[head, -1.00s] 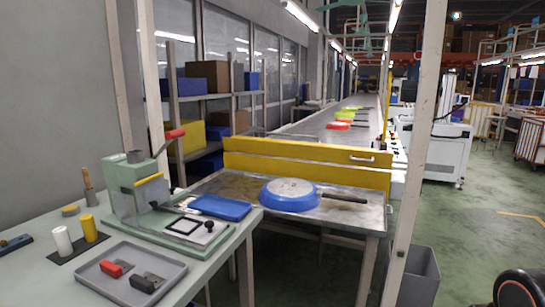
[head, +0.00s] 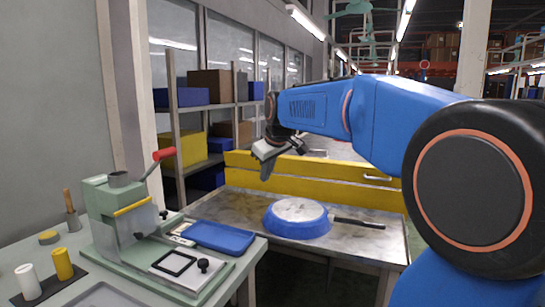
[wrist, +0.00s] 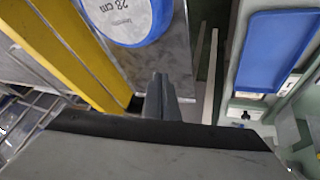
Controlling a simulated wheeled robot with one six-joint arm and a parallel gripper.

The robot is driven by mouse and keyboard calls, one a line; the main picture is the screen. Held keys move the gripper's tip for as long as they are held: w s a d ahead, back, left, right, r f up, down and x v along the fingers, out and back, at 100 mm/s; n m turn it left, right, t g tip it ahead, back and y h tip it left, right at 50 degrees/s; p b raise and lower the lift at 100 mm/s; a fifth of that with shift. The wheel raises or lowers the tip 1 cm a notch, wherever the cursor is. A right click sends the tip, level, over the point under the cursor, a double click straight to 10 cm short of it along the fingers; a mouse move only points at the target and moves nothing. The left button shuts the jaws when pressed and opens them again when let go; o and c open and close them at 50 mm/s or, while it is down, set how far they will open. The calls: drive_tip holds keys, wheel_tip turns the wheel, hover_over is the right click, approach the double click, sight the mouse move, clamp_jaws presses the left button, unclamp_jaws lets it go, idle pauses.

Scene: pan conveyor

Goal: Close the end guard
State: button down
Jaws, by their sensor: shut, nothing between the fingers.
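My gripper (head: 265,174) is shut and empty, pointing down in front of the guard's left part in the head view. In the wrist view its fingers (wrist: 161,90) are together, to the right of the yellow bars. My arm hides part of the guard.
A blue pan (head: 297,219) lies upside down on the metal end table (head: 245,203), handle to the right. The green bench at left holds a lever press (head: 118,212) and a blue tray (head: 222,237). Shelves with boxes (head: 208,87) stand behind.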

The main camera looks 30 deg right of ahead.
drive_tip(key=w+d+r+n+t+h, duration=0.1)
drive_tip(key=w+d+r, duration=0.1)
drive_tip(key=w+d, duration=0.7)
drive_tip(key=w+d+r+n, duration=0.15)
drive_tip(key=w+d, duration=0.45)
drive_tip(key=w, duration=0.7)
drive_tip(key=w+d+f, duration=0.4)
drive_tip(key=w+f, duration=0.2)
drive_tip(key=w, duration=0.3)
drive_tip(key=shift+d+f, duration=0.4)
